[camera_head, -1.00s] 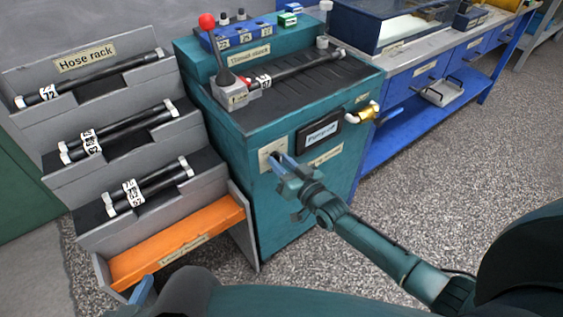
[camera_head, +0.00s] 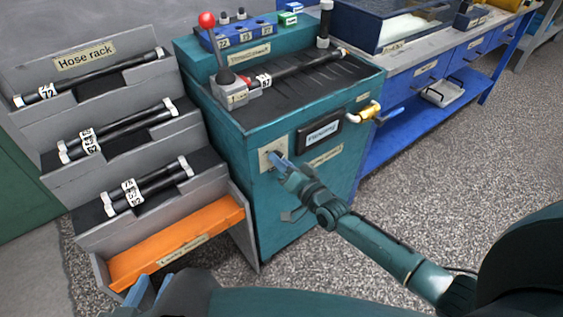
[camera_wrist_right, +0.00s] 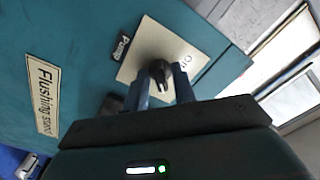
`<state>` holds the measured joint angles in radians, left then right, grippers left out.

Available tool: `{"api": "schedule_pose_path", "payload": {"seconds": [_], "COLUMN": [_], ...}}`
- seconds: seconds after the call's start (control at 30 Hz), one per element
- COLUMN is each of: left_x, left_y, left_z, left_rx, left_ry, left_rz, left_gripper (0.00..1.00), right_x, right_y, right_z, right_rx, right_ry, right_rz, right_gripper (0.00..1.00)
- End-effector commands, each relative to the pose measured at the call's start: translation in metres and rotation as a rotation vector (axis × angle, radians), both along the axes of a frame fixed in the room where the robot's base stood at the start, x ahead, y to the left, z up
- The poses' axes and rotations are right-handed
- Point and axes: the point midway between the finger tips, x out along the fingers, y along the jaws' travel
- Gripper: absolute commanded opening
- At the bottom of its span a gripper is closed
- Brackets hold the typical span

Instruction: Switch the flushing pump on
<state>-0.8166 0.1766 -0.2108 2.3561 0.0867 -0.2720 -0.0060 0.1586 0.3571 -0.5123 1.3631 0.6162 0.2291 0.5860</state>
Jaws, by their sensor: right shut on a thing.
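The flushing stand (camera_head: 235,130) is a teal cabinet in the middle of the head view. On its front is a pale plate with a dark pump knob, seen in the right wrist view as the pump knob (camera_wrist_right: 160,72) on its plate (camera_wrist_right: 140,60). My right gripper (camera_head: 275,158) is shut on this knob; its fingers also show in the right wrist view (camera_wrist_right: 161,90). The fingers hide part of the knob. A display (camera_head: 321,132) beside the plate shows a small text, seemingly "Flushing". My left gripper (camera_head: 151,288) is open and empty at the bottom left.
A hose (camera_head: 300,67) lies on the stand's top, beside a red-knobbed lever (camera_head: 207,20) and a dark upright cylinder (camera_head: 325,25). A hose rack (camera_head: 60,165) with several hoses and an orange tray (camera_head: 180,240) stands left. A blue workbench (camera_head: 400,120) stands right. Floor in front is clear.

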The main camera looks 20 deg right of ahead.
Motion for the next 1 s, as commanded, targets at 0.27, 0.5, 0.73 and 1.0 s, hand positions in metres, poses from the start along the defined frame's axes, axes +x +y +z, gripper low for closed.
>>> {"api": "schedule_pose_path", "payload": {"seconds": [0.27, 0.5, 0.73, 1.0], "left_x": [-0.001, -0.001, -0.001, 0.003], "left_y": [0.000, 0.001, 0.001, -0.001], "left_z": [-0.001, -0.001, 0.000, 0.002], "left_rx": [0.002, 0.003, 0.003, 0.002], "left_ry": [0.003, 0.005, 0.005, 0.020], "left_rz": [0.000, 0.000, 0.000, -0.005], "left_gripper": [0.34, 0.34, 0.34, 0.34], "right_x": [-0.001, -0.001, -0.004, -0.048], "right_y": [0.000, 0.000, -0.001, -0.017], "right_z": [-0.001, -0.001, -0.001, -0.001], "right_rx": [0.004, 0.003, 0.002, 0.000], "right_ry": [0.004, 0.003, 0.003, 0.007], "right_rz": [0.000, 0.001, 0.001, 0.001], "right_gripper": [0.03, 0.34, 0.34, 0.34]}}
